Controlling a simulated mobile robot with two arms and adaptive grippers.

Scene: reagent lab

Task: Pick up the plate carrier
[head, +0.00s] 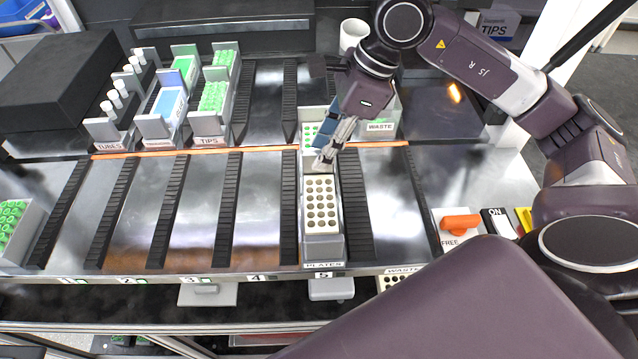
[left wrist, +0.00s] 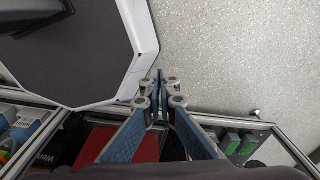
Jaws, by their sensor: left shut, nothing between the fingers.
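The plate carrier (head: 323,247) is a long grey holder labelled PLATES, standing in lane 5 of the metal deck in the head view. A cream well plate (head: 321,204) with dark round wells sits in it. My right gripper (head: 326,160) is over the carrier's far end, pointing down and toward the front. Its fingers hide part of that end, and I cannot tell whether they touch it or are closed. My left gripper (left wrist: 161,75) shows in the left wrist view, shut and empty, away from the carrier.
Black ridged rails separate the lanes. Lanes 1 to 4 look clear in front. An orange FREE switch (head: 461,224) is at the right.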

